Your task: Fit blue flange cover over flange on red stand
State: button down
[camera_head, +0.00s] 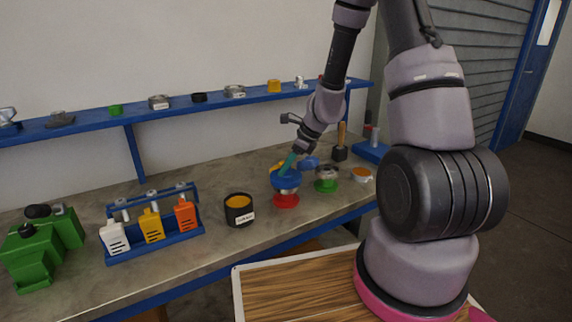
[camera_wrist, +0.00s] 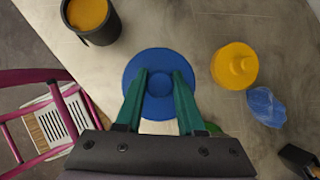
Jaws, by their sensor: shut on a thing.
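The blue flange cover (camera_head: 286,181) is a round disc with a central knob. It also fills the middle of the wrist view (camera_wrist: 160,60). My gripper (camera_head: 290,168) points down at it from above, and its teal fingers (camera_wrist: 160,82) are shut on the knob. The red stand (camera_head: 286,201) is on the bench directly below the cover, with a silvery flange (camera_head: 287,190) showing between them. The cover looks level and over this flange. I cannot tell if it rests on it or is slightly above. In the wrist view the cover hides the red stand.
A yellow cover (camera_wrist: 235,66) and a blue translucent piece (camera_wrist: 266,107) lie close by. A flange on a green stand (camera_head: 327,180) is at the right. A black cup with yellow contents (camera_head: 239,210) stands at the left. A blue shelf (camera_head: 180,108) runs behind.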

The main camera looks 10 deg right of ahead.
jog(key=shift+f, duration=1.15)
jog(key=shift+c, duration=2.2)
grip_release()
jog(key=s+d+r+n, duration=0.1)
jog(key=s+r+n, duration=0.2)
jog(key=r, duration=0.6)
jog(key=s+d+r+n+t, duration=0.1)
jog(key=s+r+n, duration=0.25)
jog(key=r, duration=0.45)
jog(key=s+d+r+n, duration=0.1)
jog(key=s+r+n, duration=0.2)
jog(key=r, duration=0.6)
jog(key=s+d+r+n+t+h, duration=0.3)
jog(key=s+r+n, duration=0.6)
jog(key=s, duration=0.4)
jog(key=shift+r+n, duration=0.35)
jog(key=shift+n, duration=0.1)
jog(key=shift+w, duration=0.1)
